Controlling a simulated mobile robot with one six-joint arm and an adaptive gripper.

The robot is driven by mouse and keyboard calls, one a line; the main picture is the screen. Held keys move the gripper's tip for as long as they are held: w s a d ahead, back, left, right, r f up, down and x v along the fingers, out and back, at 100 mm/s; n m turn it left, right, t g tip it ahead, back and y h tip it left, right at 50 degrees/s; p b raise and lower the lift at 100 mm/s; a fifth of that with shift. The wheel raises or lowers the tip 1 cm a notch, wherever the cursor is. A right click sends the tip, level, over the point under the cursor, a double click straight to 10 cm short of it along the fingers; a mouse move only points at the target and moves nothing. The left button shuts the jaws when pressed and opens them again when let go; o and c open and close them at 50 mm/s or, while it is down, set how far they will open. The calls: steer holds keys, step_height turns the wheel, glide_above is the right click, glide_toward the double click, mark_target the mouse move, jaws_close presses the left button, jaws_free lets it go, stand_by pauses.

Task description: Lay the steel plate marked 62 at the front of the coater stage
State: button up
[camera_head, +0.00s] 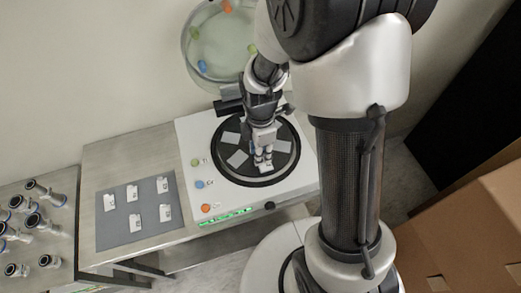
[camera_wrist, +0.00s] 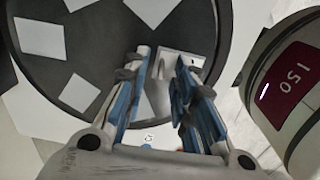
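The coater stage (camera_head: 228,172) is a round black disc on a white machine, with several light grey squares on it. My gripper (camera_head: 263,160) is above its front edge, fingers pointing down. In the wrist view, my gripper (camera_wrist: 163,62) has its two blue-lined fingers spread apart. A pale plate (camera_wrist: 182,56) with a small dark mark lies flat below the fingertips, partly hidden by the right finger. The same plate (camera_head: 266,169) shows at the stage front in the head view. Its number is too small to read.
A grey mat (camera_head: 114,234) with several small labelled white plates lies on the bench to the left. Several metal canisters (camera_head: 35,220) stand farther left. A glass dish (camera_head: 222,45) is behind the stage. Brown cartons (camera_head: 465,235) stand at the right.

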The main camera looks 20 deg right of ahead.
step_height(320, 180, up, 12)
steer(key=p, duration=0.4)
steer(key=s+r+m+t, duration=0.4)
steer(key=s+r+m, duration=1.1)
steer(key=m, duration=0.3)
steer(key=shift+t, duration=0.3)
steer(key=shift+o, duration=0.2)
steer(key=shift+r, duration=0.15)
